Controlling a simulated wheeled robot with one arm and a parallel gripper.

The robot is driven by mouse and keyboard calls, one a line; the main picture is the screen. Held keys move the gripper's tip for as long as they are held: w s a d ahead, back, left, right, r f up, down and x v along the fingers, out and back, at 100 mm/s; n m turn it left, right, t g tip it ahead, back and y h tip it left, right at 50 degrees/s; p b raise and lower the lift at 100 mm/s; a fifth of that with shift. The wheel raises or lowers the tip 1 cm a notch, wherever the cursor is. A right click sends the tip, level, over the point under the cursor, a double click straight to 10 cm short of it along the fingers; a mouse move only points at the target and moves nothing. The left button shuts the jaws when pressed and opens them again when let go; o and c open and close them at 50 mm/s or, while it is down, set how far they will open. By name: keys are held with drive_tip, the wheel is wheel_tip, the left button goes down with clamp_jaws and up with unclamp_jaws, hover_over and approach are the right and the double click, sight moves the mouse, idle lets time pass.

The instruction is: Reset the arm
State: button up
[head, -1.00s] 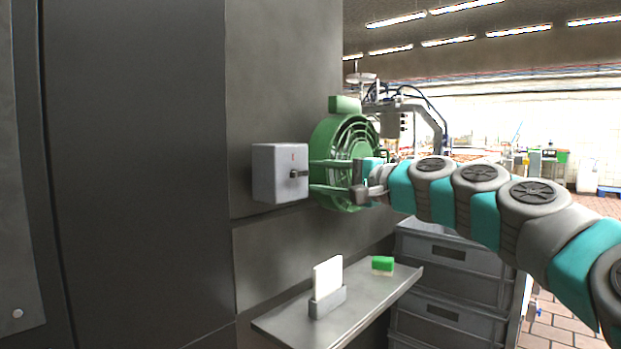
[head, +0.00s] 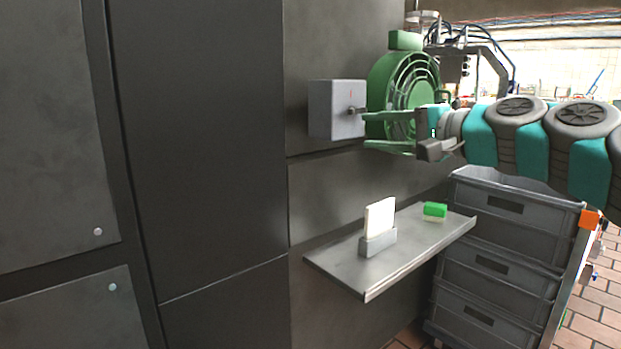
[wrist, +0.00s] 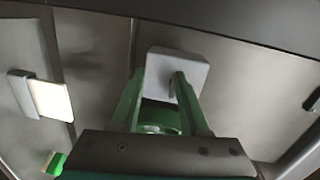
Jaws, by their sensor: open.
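My gripper (head: 366,131) is open at the end of my teal and grey arm, which reaches in from the right. Its two green fingers point left at the grey switch box (head: 337,109) on the dark wall. The box has a dark knob (head: 355,111) on its right side. In the wrist view, my gripper (wrist: 163,84) has nothing held between its fingers, and the pale switch box (wrist: 190,66) is just beyond them. Its knob (wrist: 172,86) shows near the right fingertip. I cannot tell whether they touch.
A round green fan-like housing (head: 392,75) is behind my gripper. Below, a metal shelf (head: 400,262) carries a white card in a grey holder (head: 378,243) and a green-and-white sponge (head: 434,211). Grey stacked crates (head: 497,262) stand right of the shelf.

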drive_tip(key=s+a+f+n+g+h, duration=0.1)
drive_tip(key=s+a+f+n+g, duration=0.15)
drive_tip(key=s+a+f, duration=0.35)
drive_tip(key=s+a+f+n+g+h, duration=0.2)
drive_tip(key=s+f+g, duration=0.1)
drive_tip(key=f, duration=0.6)
drive_tip(key=s+a+f+n+g+h, duration=0.1)
drive_tip(key=s+a+f+n+g, duration=0.1)
drive_tip(key=s+a+f, duration=0.4)
drive_tip(key=s+d+f+n+g+h, duration=0.1)
drive_tip(key=s+d+f+g+h, duration=0.2)
drive_tip(key=s+d+f, duration=0.3)
drive_tip(key=s+d+f+n+g+h, duration=0.1)
drive_tip(key=s+d+f+g+h, duration=0.2)
drive_tip(key=s+d+f, duration=0.4)
drive_tip(key=s+f+g, duration=0.1)
drive_tip(key=s+f, duration=0.6)
drive_tip(key=s, duration=0.1)
drive_tip(key=shift+d+f+n+h, duration=0.15)
drive_tip(key=shift+f+n+h, duration=0.2)
drive_tip(key=shift+f+h, duration=0.05)
